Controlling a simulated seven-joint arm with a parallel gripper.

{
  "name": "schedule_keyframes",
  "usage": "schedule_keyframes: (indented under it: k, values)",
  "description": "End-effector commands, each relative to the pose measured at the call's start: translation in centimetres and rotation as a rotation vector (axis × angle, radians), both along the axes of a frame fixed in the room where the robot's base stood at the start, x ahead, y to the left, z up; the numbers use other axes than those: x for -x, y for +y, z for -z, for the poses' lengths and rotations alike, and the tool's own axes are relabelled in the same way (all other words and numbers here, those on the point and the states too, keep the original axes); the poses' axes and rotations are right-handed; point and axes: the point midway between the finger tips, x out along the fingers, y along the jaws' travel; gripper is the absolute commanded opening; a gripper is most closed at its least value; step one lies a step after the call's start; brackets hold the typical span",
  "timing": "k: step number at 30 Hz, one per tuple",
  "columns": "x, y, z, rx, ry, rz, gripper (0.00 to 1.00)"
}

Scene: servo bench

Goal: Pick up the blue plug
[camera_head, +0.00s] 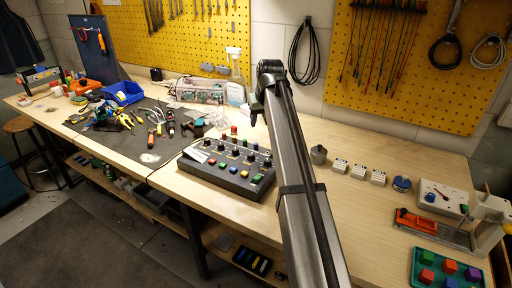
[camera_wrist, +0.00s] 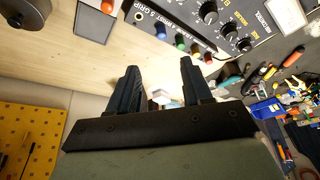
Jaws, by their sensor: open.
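The blue plug (camera_wrist: 161,32) stands at the end of a row of coloured pegs along one edge of the black control box in the wrist view. In the head view a small blue peg (camera_head: 268,155) shows at the right end of the box's back row; it looks like the same plug. My gripper (camera_wrist: 159,66) is open and empty, its two dark fingers apart, with the plug beyond the fingertips. In the head view my gripper (camera_head: 253,117) hangs above the back of the box, clear of it.
The control box (camera_head: 227,181) carries knobs and several coloured buttons. To the right are a grey weight (camera_head: 318,154), white blocks (camera_head: 358,171), a meter (camera_head: 440,196) and a green tray (camera_head: 424,284). Hand tools lie left on a dark mat.

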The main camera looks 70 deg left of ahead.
Motion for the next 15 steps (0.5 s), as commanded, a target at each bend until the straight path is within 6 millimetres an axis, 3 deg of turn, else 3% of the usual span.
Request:
schedule_keyframes:
  k: [8, 15]
  values:
    - [0.5, 0.9, 2.0, 0.002, 0.005, -0.004, 0.49]
    - [0.4, 2.5, 5.8, 0.003, 0.004, -0.004, 0.49]
